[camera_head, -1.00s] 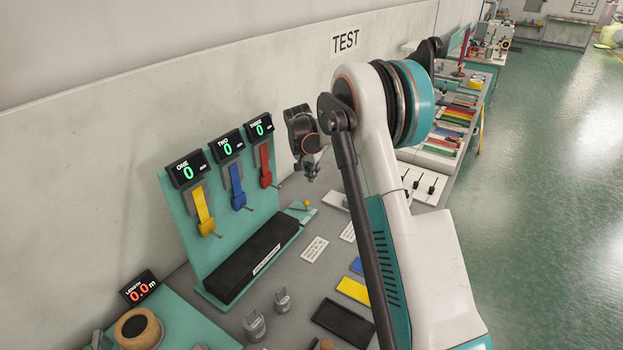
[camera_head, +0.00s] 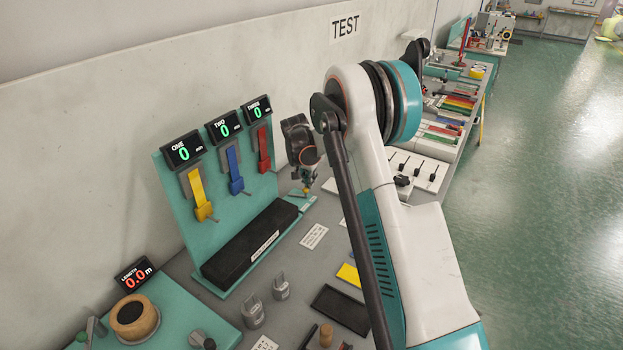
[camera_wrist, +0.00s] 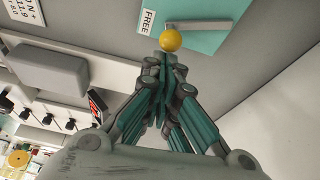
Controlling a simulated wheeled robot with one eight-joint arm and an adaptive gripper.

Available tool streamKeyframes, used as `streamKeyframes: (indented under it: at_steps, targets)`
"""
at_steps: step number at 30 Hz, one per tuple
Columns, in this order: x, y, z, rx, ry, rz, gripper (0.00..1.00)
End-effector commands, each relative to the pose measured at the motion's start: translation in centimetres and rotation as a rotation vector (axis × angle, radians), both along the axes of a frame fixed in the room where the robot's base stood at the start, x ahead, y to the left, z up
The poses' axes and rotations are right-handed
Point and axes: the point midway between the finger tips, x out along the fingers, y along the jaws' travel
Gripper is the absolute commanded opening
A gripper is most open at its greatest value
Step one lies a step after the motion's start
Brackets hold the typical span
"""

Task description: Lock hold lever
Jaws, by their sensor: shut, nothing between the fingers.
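The hold lever (camera_wrist: 205,25) is a thin grey bar with a yellow ball knob (camera_wrist: 171,40) on its end. It sits on a teal plate (camera_wrist: 215,42) in the wrist view, beside a white label (camera_wrist: 147,21) reading "FREE". My gripper (camera_wrist: 165,56) is shut and empty, its fingertips right at the knob; I cannot tell if they touch it. In the head view my gripper (camera_head: 305,183) is low at the right end of the teal test panel, and the yellow knob (camera_head: 306,190) shows small just below it.
The teal panel (camera_head: 200,230) carries three counters with yellow, blue and red straps. A black pad (camera_head: 250,243) lies at its foot. A white card (camera_head: 314,236) and grey weights (camera_head: 253,313) lie on the bench. A grey block (camera_wrist: 48,70) shows in the wrist view.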

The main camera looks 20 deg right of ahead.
Motion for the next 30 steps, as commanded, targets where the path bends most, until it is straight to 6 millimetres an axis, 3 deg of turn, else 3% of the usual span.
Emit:
streamKeyframes:
  at_steps: [21, 30]
  targets:
    - [-0.6, 0.2, 0.0, 0.001, 0.001, -0.078, 0.0]
    - [-1.4, 0.5, 0.0, 0.0, 0.0, -0.207, 0.0]
